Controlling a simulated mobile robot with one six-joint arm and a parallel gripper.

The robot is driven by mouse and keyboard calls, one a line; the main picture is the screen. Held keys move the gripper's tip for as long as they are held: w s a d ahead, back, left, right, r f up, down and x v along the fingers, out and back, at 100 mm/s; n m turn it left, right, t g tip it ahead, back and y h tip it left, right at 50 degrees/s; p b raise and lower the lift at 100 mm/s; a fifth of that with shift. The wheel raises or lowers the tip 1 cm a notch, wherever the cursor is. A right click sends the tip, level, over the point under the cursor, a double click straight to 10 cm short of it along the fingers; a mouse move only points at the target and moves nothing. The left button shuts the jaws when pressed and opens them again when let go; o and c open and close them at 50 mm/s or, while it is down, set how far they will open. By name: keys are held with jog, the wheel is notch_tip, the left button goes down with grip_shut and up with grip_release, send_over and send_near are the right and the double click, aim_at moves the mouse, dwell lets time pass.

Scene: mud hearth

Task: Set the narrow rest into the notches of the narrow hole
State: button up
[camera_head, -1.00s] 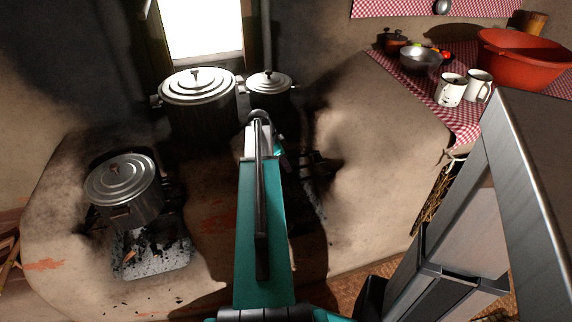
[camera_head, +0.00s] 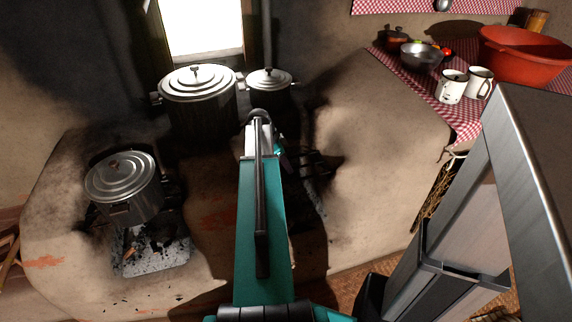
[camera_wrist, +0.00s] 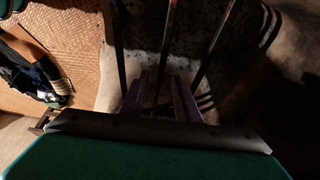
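The narrow rest shows in the wrist view as long dark iron bars (camera_wrist: 168,45) running away from me over a pale, ash-speckled floor. In the head view, dark bars (camera_head: 318,160) show at the right-hand hole, just right of my arm. In the wrist view my gripper (camera_wrist: 160,88) has its two purple-grey fingers apart, one on each side of the middle bar, with a visible gap. I cannot tell whether the bars lie in the notches. The notches are hidden in shadow, and my arm covers much of the narrow hole in the head view.
A lidded pot (camera_head: 123,180) sits over the left fire hole. A large pot (camera_head: 198,100) and a smaller one (camera_head: 269,85) stand at the back beyond my arm. Two mugs (camera_head: 452,88) and a red basin (camera_head: 525,58) are at the right. Bare clay hearth (camera_head: 385,140) lies between.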

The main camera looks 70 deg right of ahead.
jog(key=shift+f, duration=0.15)
jog(key=p+v, duration=0.1)
jog(key=v, duration=1.3)
jog(key=shift+p, duration=0.35)
jog(key=shift+s, duration=0.1)
jog(key=shift+a, duration=0.1)
